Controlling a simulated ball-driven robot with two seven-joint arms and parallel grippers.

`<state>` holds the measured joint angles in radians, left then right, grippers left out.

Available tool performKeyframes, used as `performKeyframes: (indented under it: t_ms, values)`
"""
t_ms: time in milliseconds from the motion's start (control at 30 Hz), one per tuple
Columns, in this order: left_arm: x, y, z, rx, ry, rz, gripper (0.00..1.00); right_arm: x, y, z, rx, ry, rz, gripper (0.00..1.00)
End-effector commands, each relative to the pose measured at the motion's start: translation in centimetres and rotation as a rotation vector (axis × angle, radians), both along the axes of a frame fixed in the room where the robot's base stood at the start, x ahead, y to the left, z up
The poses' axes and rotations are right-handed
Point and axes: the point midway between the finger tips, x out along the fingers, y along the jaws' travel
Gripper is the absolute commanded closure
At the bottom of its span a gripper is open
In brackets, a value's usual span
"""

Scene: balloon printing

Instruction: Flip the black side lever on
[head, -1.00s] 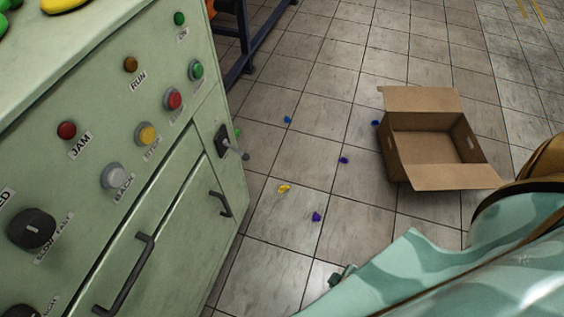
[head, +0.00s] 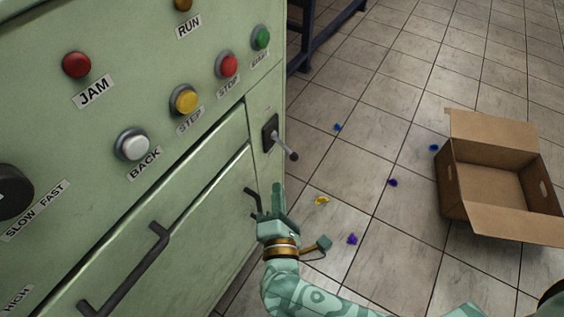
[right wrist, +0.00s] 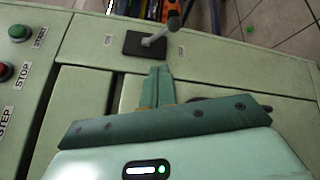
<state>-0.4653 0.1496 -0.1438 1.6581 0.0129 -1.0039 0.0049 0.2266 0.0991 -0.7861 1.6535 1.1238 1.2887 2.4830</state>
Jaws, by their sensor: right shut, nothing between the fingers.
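The side lever (head: 282,142) is on the right edge of the green machine's front. It has a black plate, a grey shaft and a dark knob, and it points down and to the right in the head view. In the right wrist view the lever (right wrist: 156,38) stands beyond the fingertips, with its knob toward the top. My right gripper (head: 277,188) is shut and empty, a little below the lever and apart from it. Its closed fingers (right wrist: 157,74) also show in the right wrist view, pointing at the lever's plate. My left gripper is not in view.
Green (head: 261,38), red (head: 228,65), yellow (head: 185,100) and white (head: 132,145) buttons sit left of the lever. A black door handle (head: 253,200) is beside my right gripper. An open cardboard box (head: 490,185) and several small balloons lie on the tiled floor.

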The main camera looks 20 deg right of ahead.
Motion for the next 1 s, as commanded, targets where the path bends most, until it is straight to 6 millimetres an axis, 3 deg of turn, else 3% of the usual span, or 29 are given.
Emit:
performKeyframes:
  t_ms: [100, 167, 567, 767, 1000]
  values:
    - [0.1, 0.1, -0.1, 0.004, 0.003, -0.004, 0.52, 0.0, -0.5, -1.2, 0.208, -0.012, -0.078, 1.00]
    - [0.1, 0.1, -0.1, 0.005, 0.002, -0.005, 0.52, 0.0, -0.7, -1.4, 0.253, -0.015, -0.097, 1.00]
    - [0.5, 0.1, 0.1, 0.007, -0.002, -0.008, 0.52, 0.3, -0.9, -1.4, 0.264, -0.018, -0.104, 1.00]
    - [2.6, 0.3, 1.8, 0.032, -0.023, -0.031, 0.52, 2.9, -2.0, -1.9, 0.262, -0.018, -0.104, 1.00]
    - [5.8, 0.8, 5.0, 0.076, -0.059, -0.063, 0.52, 6.5, -3.5, -2.3, 0.261, -0.017, -0.104, 1.00]
